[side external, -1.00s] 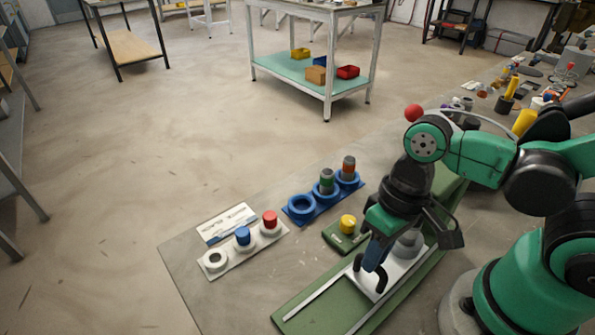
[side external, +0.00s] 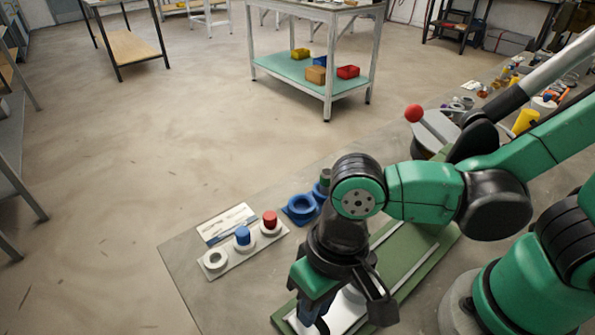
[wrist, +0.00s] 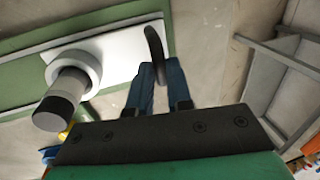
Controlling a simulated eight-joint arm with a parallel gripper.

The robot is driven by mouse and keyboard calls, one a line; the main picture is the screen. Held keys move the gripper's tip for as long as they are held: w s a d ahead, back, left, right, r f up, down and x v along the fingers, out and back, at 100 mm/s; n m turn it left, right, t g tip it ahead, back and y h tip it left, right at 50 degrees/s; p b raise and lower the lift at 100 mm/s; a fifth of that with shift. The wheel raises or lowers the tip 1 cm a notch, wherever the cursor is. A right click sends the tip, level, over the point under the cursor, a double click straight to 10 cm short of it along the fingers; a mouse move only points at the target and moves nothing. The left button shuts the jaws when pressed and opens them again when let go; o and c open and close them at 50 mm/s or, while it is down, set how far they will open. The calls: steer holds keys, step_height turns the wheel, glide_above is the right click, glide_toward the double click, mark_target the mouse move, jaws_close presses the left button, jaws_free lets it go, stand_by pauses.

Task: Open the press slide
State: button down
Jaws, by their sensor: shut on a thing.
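The press slide is a white plate (side external: 345,312) on a long green base (side external: 432,250) with pale rails. It sits at the near left end of the base, mostly behind my arm. My gripper (wrist: 155,82) is shut on the slide's black curved handle (wrist: 156,42) in the wrist view; in the side view its fingertips (side external: 314,326) are low and partly cut off by the frame edge. On the slide plate (wrist: 122,50), a grey and black cylinder (wrist: 65,95) stands in a white round seat (wrist: 78,66). The press has a red ball knob (side external: 413,113) farther back.
A pale tray (side external: 215,274) holds a blue cylinder (side external: 243,236) and a red cylinder (side external: 270,220), beside a white card (side external: 228,222). A blue ring holder (side external: 301,209) is partly hidden by my arm. The grey table's left corner (side external: 180,262) is bare.

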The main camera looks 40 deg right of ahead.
steer(key=c, duration=0.8)
jaws_free()
steer(key=shift+r, duration=0.1)
steer(key=shift+d+r, duration=0.2)
steer(key=shift+r, duration=0.7)
steer(key=shift+d+r, duration=0.2)
steer(key=shift+r, duration=0.65)
steer(key=shift+d+r, duration=0.2)
steer(key=shift+r, duration=0.7)
steer(key=shift+w, duration=0.1)
steer(key=w+d+r+t+h, duration=0.1)
steer(key=w+d+t, duration=0.2)
steer(key=d, duration=0.5)
steer(key=w+d+r+t+h, duration=0.1)
steer(key=w+d+t, duration=0.3)
steer(key=d, duration=0.5)
steer(key=shift+w+r, duration=0.25)
steer(key=shift+w, duration=1)
